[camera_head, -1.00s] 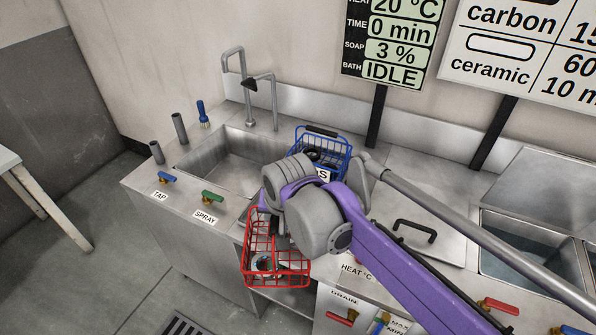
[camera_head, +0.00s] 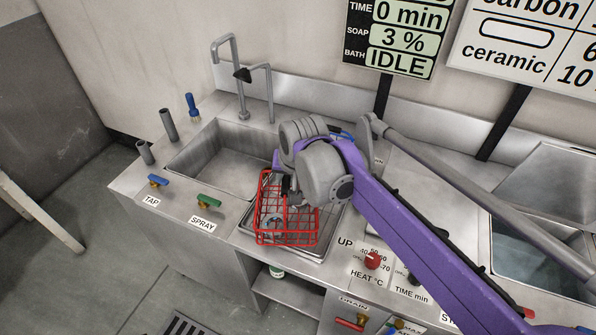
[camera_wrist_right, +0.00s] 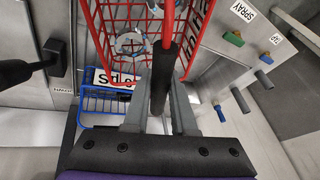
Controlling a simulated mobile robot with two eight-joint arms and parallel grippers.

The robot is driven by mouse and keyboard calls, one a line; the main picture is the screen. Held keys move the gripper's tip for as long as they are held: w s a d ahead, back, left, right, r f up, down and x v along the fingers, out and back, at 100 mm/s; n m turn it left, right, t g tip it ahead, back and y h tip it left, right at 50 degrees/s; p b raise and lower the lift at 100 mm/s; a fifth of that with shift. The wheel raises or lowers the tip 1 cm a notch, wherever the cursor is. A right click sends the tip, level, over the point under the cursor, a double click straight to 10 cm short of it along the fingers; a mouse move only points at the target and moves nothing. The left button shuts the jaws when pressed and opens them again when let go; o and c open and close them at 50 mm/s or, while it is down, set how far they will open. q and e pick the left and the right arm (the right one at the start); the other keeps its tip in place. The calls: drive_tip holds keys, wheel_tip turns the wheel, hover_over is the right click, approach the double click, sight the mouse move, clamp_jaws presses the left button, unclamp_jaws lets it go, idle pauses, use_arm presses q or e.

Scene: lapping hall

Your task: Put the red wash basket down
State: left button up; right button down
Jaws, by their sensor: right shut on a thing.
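The red wash basket (camera_head: 288,228) is a wire basket with a ring-shaped item inside, seen through its bars. My right gripper (camera_head: 287,188) is shut on its handle; in the right wrist view the black handle grip (camera_wrist_right: 166,76) lies between the fingers (camera_wrist_right: 163,108). The basket is over a shallow metal tray area (camera_head: 327,238) on the counter, right of the sink. I cannot tell whether its bottom touches. The red wires also fill the top of the right wrist view (camera_wrist_right: 108,38). My left gripper is not in view.
A blue basket (camera_wrist_right: 100,104) stands close behind, mostly hidden by my arm in the head view. An empty sink (camera_head: 222,160) lies left, with TAP (camera_head: 158,181) and SPRAY (camera_head: 208,202) valves in front. A red heat knob (camera_head: 372,260) is at right front.

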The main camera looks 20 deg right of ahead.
drive_tip(key=w+d+f, duration=0.4)
drive_tip(key=d, duration=0.1)
drive_tip(key=shift+w+d+f, duration=0.15)
drive_tip(key=shift+w, duration=0.25)
drive_tip(key=shift+f, duration=0.1)
drive_tip(key=c, duration=0.7)
unclamp_jaws()
drive_tip(key=shift+c, duration=0.2)
drive_tip(key=v, duration=1.2)
drive_tip(key=s+a+f+n, duration=0.2)
drive_tip(key=s+a+f, duration=0.1)
drive_tip(key=s+f, duration=0.5)
drive_tip(key=s+a+f+n, duration=0.3)
drive_tip(key=s+f, duration=0.5)
drive_tip(key=s, duration=0.4)
drive_tip(key=shift+s+a+f+n+p, duration=0.3)
drive_tip(key=shift+a+p, duration=0.1)
drive_tip(key=shift+a, duration=0.2)
